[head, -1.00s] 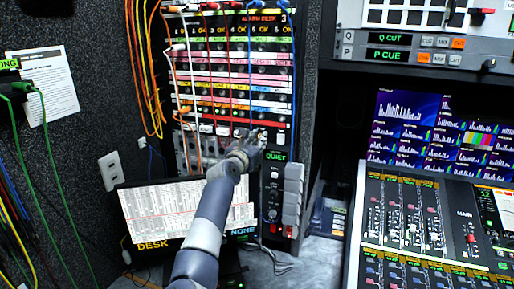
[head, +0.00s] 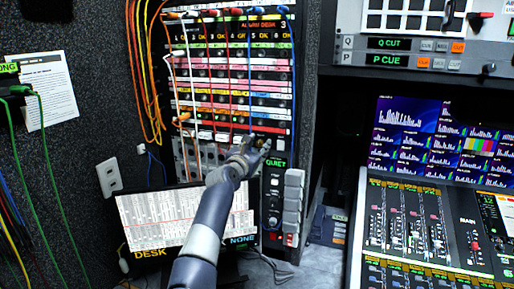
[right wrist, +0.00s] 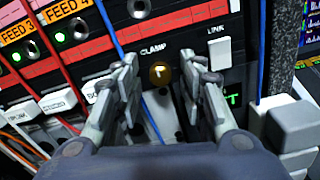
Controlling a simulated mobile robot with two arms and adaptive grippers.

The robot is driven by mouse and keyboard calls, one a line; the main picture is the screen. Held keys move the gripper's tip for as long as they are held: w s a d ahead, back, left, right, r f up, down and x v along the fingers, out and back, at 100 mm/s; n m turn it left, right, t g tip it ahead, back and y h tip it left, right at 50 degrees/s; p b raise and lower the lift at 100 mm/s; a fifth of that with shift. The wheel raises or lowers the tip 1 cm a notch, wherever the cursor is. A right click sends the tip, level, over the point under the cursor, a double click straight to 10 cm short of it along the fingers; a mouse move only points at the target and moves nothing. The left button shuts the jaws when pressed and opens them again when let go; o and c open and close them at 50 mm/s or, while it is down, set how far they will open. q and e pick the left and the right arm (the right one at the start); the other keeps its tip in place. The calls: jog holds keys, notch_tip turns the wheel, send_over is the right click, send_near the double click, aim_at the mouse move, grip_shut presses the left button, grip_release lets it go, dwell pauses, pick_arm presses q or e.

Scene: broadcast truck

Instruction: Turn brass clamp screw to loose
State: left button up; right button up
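The brass clamp screw (right wrist: 160,74) shows in the right wrist view as a small round head with a light mark on it, on the panel just below the word CLAMP. My right gripper (right wrist: 168,80) is open, with one finger on each side of the screw and a visible gap to each finger. In the head view my right gripper (head: 258,146) is at the lower right of the patch rack, and it hides the screw there. My left gripper is not in view.
The patch rack (head: 228,60) carries several coloured cables; a blue cable (right wrist: 134,78) passes close by the left finger. A white LINK button (right wrist: 219,53) is at upper right. The QUIET unit (head: 272,190) and a lit monitor (head: 185,222) are below.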

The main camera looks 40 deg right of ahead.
aim_at(261, 113)
notch_tip(261, 113, up, 10)
jog(key=shift+f, duration=0.1)
dwell(0.6)
dwell(0.5)
